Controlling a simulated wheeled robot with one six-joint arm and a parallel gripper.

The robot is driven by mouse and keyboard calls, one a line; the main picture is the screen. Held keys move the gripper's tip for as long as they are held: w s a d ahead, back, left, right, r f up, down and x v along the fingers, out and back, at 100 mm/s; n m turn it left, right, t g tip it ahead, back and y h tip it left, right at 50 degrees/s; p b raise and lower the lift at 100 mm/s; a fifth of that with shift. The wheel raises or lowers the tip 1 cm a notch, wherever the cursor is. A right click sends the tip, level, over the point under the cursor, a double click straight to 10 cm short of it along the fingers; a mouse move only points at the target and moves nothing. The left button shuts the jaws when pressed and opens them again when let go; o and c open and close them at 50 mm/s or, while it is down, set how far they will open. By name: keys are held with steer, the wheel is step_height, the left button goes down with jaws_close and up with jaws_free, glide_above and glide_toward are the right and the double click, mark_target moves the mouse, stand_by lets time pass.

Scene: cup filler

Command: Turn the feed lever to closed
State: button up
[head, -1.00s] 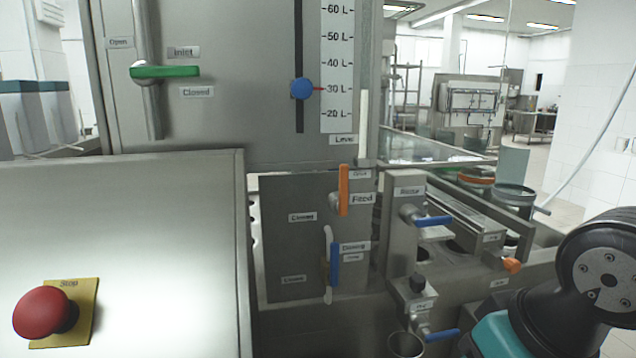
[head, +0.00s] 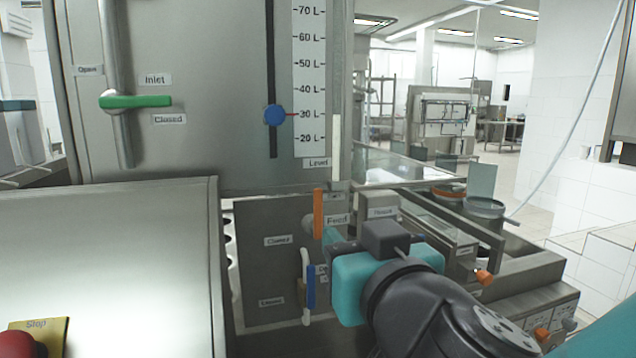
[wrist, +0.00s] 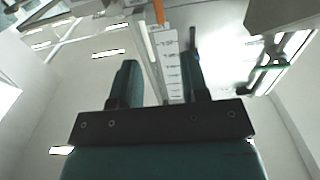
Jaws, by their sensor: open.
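The orange feed lever (head: 318,213) stands upright on the grey panel, beside the Feed label (head: 338,220). A Closed label (head: 278,240) sits to its left and lower. The lever also shows as an orange strip at the top of the wrist view (wrist: 158,12), roughly in line with the gap between my fingers. My gripper (head: 331,237) is open and empty, just right of the lever's lower part in the head view. Its two dark teal fingers show in the wrist view (wrist: 160,62). I cannot tell whether a finger touches the lever. My arm hides part of the panel.
A blue lever (head: 311,287) is below the feed lever. The green inlet lever (head: 136,102) points right at its Closed label. The blue level knob (head: 274,115) is near 30 L. A sloped metal cover (head: 110,260) and red stop button (head: 18,345) are at left.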

mark_target(319, 202)
steer(key=p+x, duration=0.7)
steer(key=x, duration=0.6)
steer(key=shift+w+r, duration=0.1)
steer(key=shift+w, duration=0.2)
steer(key=shift+w+a+p, duration=0.15)
steer(key=shift+w+p, duration=0.3)
steer(key=shift+f, duration=0.2)
jaws_close()
